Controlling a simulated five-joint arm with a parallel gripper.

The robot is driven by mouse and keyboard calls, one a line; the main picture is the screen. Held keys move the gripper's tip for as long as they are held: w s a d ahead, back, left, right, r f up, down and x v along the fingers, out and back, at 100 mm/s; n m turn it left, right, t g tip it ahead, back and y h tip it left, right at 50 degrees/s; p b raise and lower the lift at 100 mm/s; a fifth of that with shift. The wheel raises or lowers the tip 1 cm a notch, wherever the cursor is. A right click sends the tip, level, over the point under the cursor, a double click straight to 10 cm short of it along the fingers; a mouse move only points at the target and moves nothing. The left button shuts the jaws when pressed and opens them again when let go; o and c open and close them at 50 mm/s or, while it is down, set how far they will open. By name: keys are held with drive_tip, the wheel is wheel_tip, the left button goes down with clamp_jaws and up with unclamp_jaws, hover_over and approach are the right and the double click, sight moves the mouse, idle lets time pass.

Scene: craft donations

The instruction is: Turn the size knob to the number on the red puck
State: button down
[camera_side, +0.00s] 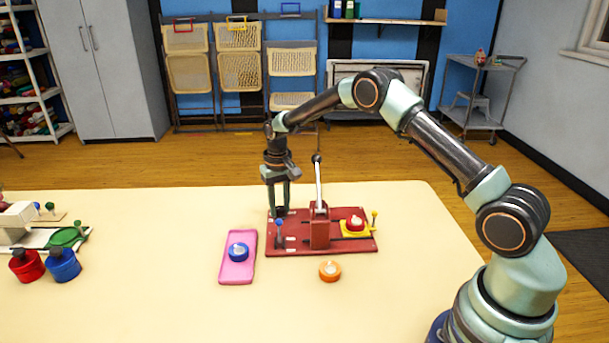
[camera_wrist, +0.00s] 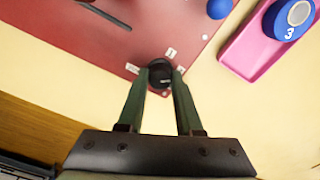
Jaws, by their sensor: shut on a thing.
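My gripper (camera_side: 279,208) points down at the back left of the red machine base (camera_side: 300,246). In the wrist view, my gripper (camera_wrist: 160,80) is shut on a dark round knob (camera_wrist: 160,68), one finger on each side. A lever (camera_side: 319,185) stands upright from the red block at the middle of the base.
A blue puck (camera_side: 238,252) marked 3 in the wrist view (camera_wrist: 290,18) lies on a pink tray (camera_side: 237,274). An orange puck (camera_side: 330,271) lies in front of the base. Red and blue jars (camera_side: 62,265) stand at far left. The front table is clear.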

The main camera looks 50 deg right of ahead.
sight(280, 207)
drive_tip(key=n, duration=0.4)
drive_tip(key=shift+d, duration=0.1)
drive_tip(key=shift+n, duration=1.9)
drive_tip(key=c, duration=0.6)
unclamp_jaws()
wheel_tip(280, 207, up, 12)
drive_tip(key=shift+w+r, duration=0.1)
